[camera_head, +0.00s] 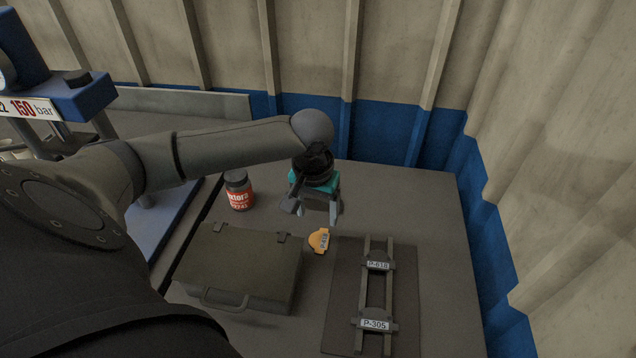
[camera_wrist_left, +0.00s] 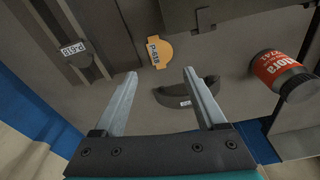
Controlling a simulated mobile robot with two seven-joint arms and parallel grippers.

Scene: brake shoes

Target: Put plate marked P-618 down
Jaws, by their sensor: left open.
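The orange plate marked P-618 (camera_head: 319,240) lies on the table between the case and the dark mat. My left gripper (camera_head: 319,213) is open and empty above the table, just behind the plate. In the left wrist view its fingertips (camera_wrist_left: 161,73) point towards the plate, with a visible gap. The rack (camera_head: 376,290) on the mat has a P-618 label (camera_head: 378,265) at its far end and a P-305 label (camera_head: 375,324) at its near end. My right gripper is not in view.
A dark curved piece with a white label (camera_wrist_left: 188,94) lies partly behind one finger. A closed case (camera_head: 240,262) stands left of the plate. A red-labelled jar (camera_head: 239,191) stands behind the case. The table right of the mat (camera_head: 420,300) is clear.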

